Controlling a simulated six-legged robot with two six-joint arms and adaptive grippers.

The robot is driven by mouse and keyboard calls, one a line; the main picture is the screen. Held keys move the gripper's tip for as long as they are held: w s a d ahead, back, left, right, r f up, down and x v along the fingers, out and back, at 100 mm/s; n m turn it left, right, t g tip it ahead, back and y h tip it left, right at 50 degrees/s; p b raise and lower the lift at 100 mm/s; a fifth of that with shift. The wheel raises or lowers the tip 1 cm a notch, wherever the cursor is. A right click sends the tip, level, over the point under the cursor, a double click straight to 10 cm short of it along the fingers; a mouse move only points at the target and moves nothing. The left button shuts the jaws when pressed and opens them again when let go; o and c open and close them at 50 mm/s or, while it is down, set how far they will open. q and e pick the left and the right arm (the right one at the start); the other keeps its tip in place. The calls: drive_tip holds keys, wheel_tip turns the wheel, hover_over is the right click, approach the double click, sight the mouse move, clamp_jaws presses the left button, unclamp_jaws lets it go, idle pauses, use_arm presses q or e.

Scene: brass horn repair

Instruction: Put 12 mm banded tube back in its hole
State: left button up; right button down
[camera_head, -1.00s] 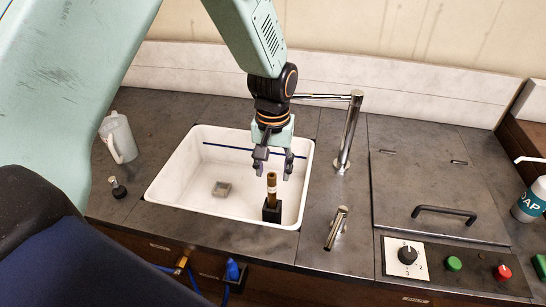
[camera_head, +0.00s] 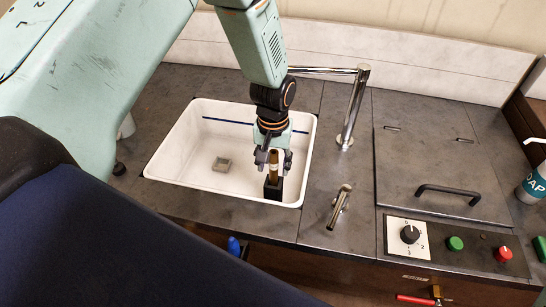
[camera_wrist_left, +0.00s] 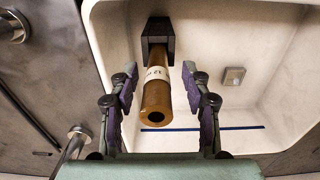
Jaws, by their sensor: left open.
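The banded tube (camera_head: 273,166) is brass with a white band and stands upright in a black block (camera_head: 273,189) at the front right of the white sink. In the left wrist view the tube (camera_wrist_left: 157,95) points toward the camera with its open end near, and its band carries a partly readable "12". The black block (camera_wrist_left: 157,38) is at its far end. My left gripper (camera_head: 273,163) is open, with its fingers on both sides of the tube. In the left wrist view the fingers (camera_wrist_left: 158,95) show a gap on each side of it. My right gripper is not in view.
The white sink (camera_head: 190,172) has a small grey square drain (camera_head: 221,164) and a blue line on its back wall. A chrome faucet (camera_head: 354,105) and a short chrome tap (camera_head: 339,207) stand at its right. A lidded panel with a black handle (camera_head: 447,192) lies further right.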

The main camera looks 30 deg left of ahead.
use_arm(q)
drive_tip(key=shift+s+d+r, duration=0.2)
drive_tip(key=shift+d+r, duration=0.05)
drive_tip(key=shift+d, duration=0.05)
drive_tip(key=shift+s+r, duration=0.1)
drive_tip(key=shift+s, duration=0.05)
drive_tip(key=shift+c, duration=1.3)
drive_tip(key=shift+a, duration=0.15)
drive_tip(key=shift+c, duration=0.7)
drive_tip(key=shift+w+a+f, duration=0.15)
drive_tip(key=shift+w+f, duration=0.15)
drive_tip(key=c, duration=0.3)
drive_tip(key=shift+r, duration=0.1)
clamp_jaws()
drive_tip(key=shift+s+d+r, duration=0.1)
drive_tip(key=shift+s+d, duration=0.1)
drive_tip(key=shift+d, duration=0.05)
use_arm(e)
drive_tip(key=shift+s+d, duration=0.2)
use_arm(q)
drive_tip(key=shift+a, duration=0.15)
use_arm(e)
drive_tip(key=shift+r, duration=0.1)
